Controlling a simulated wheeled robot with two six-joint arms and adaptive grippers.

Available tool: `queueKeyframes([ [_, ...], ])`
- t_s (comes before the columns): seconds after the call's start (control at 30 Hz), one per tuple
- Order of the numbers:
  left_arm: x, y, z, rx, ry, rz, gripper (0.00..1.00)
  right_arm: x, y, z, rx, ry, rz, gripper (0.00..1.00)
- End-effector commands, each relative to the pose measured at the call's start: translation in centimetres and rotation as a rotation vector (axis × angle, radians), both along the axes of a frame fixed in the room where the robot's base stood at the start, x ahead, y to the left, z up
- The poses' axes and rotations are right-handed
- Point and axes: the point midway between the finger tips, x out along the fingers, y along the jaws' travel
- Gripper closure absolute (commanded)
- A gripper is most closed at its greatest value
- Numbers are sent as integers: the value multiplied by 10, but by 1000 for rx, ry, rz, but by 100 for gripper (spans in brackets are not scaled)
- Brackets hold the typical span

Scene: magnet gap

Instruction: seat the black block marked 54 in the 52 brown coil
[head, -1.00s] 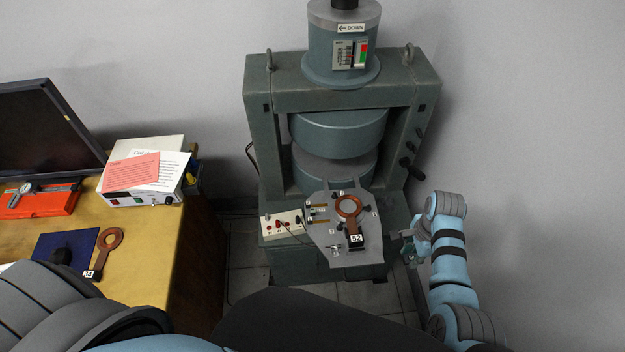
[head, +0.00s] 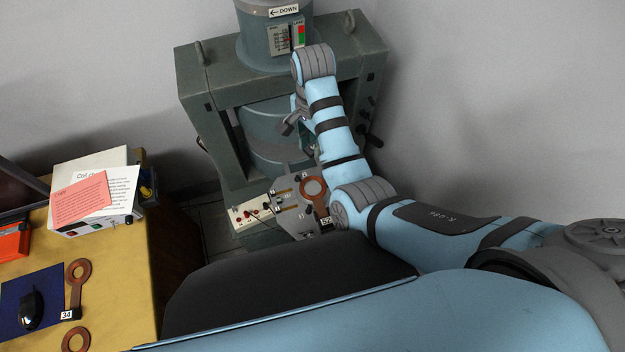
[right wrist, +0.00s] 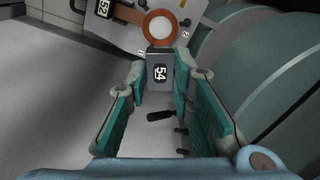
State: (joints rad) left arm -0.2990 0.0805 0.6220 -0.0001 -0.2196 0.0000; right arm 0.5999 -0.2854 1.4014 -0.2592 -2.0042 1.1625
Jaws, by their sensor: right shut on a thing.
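The 52 brown coil (head: 304,190) lies flat on the grey plate (head: 286,172) in front of the press. In the right wrist view, the brown ring (right wrist: 144,29) and its 52 label (right wrist: 104,8) show at the top. My right gripper (head: 290,122) is above and behind the plate, near the press's round poles. In the right wrist view its fingers (right wrist: 159,78) are shut on the black block marked 54 (right wrist: 160,88). The block appears just below the ring in that view, and the gap between them cannot be judged. My left gripper is out of view.
The green press (head: 207,80) stands close behind my right gripper. A control box (head: 247,212) with red knobs is left of the plate. The wooden bench (head: 120,262) at left carries a 34 coil (head: 77,272), another coil (head: 75,340), a mouse (head: 31,310) and papers.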

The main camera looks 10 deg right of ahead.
Motion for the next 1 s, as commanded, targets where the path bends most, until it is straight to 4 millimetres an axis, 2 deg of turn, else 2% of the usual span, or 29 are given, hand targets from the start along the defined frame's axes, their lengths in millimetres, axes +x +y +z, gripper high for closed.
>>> queueKeyframes([
  [0.03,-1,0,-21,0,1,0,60,-1,0,-20,0,2,1,100],
  [0.1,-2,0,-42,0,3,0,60,-1,0,-46,-1,6,2,100],
  [0.3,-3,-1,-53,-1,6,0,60,-2,-1,-121,-2,9,-1,100],
  [0.4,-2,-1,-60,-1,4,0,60,-2,-2,-149,-1,6,-2,100],
  [0.7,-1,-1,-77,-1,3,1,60,-1,-2,-199,-1,4,-4,100],
  [1.0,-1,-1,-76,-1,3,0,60,-1,-2,-201,0,2,-4,100],
])
